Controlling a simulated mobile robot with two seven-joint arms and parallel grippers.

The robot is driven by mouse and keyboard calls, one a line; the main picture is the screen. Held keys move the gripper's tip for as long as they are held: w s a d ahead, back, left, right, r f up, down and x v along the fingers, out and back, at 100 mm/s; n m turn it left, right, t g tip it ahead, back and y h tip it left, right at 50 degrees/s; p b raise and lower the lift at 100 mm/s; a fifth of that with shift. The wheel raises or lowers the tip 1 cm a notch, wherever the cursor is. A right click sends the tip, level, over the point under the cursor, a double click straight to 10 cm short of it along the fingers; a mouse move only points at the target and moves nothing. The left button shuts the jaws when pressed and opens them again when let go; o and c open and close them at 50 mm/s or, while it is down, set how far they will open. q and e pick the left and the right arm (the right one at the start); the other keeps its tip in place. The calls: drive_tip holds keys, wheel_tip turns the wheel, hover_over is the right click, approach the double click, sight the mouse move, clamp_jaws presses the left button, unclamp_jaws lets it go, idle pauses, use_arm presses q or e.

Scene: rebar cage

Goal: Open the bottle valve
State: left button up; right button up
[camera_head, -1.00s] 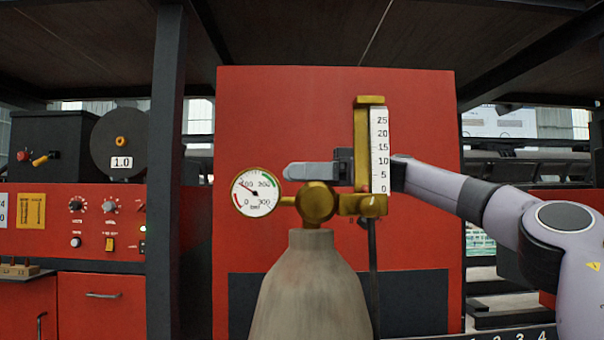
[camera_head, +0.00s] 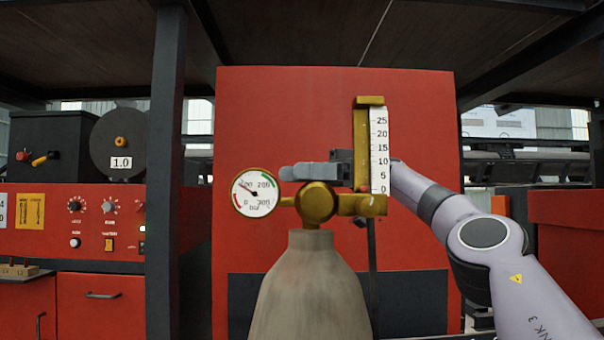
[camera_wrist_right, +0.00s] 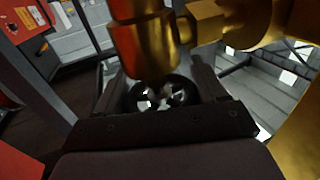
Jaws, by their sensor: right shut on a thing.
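A grey gas bottle (camera_head: 310,290) stands upright in front, with a brass valve body (camera_head: 316,203) on top. A round pressure gauge (camera_head: 255,193) sits on its left, and a brass flowmeter with a white scale (camera_head: 379,150) on its right. My right gripper (camera_head: 290,172) reaches in behind the flowmeter, level with the top of the valve body, which partly hides its grip. In the right wrist view, its two dark fingers are on either side of a black spoked handwheel (camera_wrist_right: 160,96) by the brass valve. It is shut on this handwheel. My left gripper is not in view.
A red panel (camera_head: 290,110) stands behind the bottle. A dark post (camera_head: 166,170) and a red control console (camera_head: 70,225) with knobs are at left. My right arm fills the space at right.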

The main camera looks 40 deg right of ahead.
drive_tip(key=shift+r, duration=0.15)
drive_tip(key=o, duration=0.9)
drive_tip(key=shift+o, duration=0.6)
drive_tip(key=shift+d+m+t, duration=0.1)
drive_tip(key=shift+m+t, duration=0.4)
drive_tip(key=shift+t, duration=0.1)
drive_tip(key=shift+w+m+t+h, duration=0.1)
drive_tip(key=shift+m+t+h, duration=0.3)
drive_tip(key=shift+t+h, duration=0.25)
